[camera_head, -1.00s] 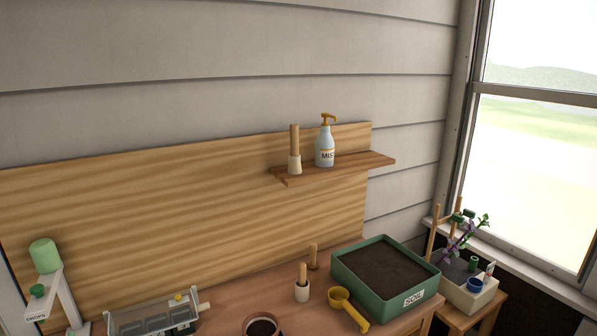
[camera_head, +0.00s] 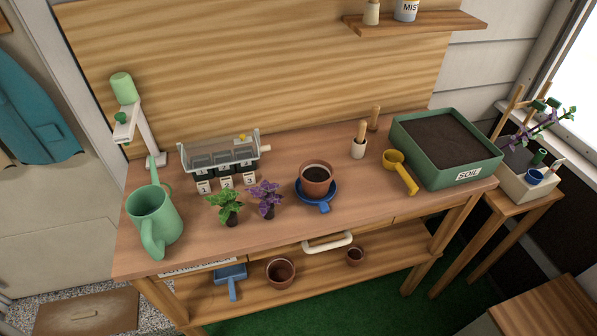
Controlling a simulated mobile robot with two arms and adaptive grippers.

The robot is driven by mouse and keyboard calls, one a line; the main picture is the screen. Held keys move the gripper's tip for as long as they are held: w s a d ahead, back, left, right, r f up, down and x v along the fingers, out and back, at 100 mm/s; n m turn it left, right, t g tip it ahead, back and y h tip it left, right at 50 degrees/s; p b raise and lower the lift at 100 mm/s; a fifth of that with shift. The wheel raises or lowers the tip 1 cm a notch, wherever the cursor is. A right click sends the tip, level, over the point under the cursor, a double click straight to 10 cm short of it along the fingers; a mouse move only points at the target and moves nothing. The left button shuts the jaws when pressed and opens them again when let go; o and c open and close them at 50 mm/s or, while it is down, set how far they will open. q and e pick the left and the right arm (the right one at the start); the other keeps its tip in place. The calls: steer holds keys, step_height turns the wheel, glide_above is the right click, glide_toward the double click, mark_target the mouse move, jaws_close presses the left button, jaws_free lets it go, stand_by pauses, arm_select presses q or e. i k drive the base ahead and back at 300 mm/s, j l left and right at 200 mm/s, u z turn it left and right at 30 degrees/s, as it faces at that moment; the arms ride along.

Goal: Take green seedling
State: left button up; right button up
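The green seedling (camera_head: 226,203) stands upright on the potting bench, with bright green leaves and a small dark root plug. A purple seedling (camera_head: 266,198) stands close to its right. Behind them is a seedling tray with a clear cover (camera_head: 218,152) and numbered cards in front. A terracotta pot (camera_head: 316,178) filled with soil sits on a blue saucer (camera_head: 330,194) to the right. Neither of my grippers shows in the head view.
A green watering can (camera_head: 153,219) stands at the bench's left. A yellow scoop (camera_head: 399,168) and a green soil bin (camera_head: 446,148) are at the right. A white drawer handle (camera_head: 327,242) is at the front edge. Bare bench top (camera_head: 290,229) lies before the seedlings.

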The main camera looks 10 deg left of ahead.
mark_target(229, 211)
steer(key=l+u, duration=0.1)
steer(key=u, duration=0.95)
steer(key=i+l, duration=0.05)
